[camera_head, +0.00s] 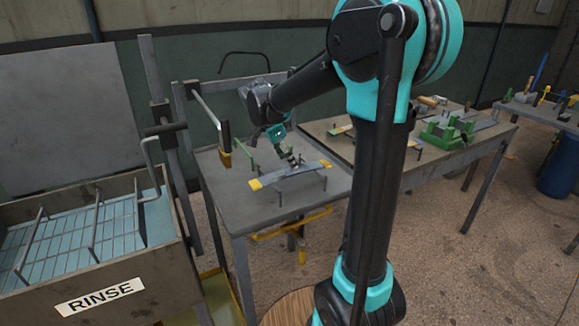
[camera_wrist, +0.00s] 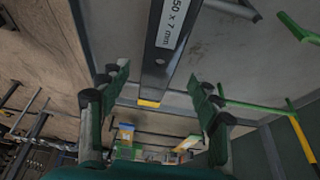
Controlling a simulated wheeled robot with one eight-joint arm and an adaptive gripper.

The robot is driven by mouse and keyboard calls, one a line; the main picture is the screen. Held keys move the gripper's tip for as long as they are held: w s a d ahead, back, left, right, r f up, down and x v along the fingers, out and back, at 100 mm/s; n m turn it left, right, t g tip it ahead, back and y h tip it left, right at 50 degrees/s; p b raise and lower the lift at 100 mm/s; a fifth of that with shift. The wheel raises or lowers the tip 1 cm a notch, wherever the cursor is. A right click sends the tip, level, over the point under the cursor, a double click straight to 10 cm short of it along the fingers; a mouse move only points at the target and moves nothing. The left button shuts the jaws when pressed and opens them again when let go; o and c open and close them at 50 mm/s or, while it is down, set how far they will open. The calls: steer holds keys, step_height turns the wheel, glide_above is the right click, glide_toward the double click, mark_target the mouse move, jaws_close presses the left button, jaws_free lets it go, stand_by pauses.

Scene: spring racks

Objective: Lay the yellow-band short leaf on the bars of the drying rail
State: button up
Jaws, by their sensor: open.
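The yellow-band short leaf (camera_head: 292,172) is a flat grey strip with yellow ends. In the head view it lies raised above the grey table on low bars with thin posts (camera_head: 280,197); most of the bars are hidden under it. I cannot tell for sure that these are the drying rail's bars. My gripper (camera_head: 291,159) is just above the leaf's middle. In the wrist view the leaf (camera_wrist: 155,75), with a white size label and one yellow end, runs between the two fingers of my open gripper (camera_wrist: 162,86), with a gap on both sides.
A RINSE tank (camera_head: 100,297) with wire racks stands at the left. A hanging bar with a yellow-brown end (camera_head: 225,158) and a green bar (camera_head: 252,150) are at the table's left. A second table with a green fixture (camera_head: 447,131) is behind right. The table's front is clear.

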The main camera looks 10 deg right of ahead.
steer(key=v, duration=0.9)
steer(key=shift+s+d, duration=0.1)
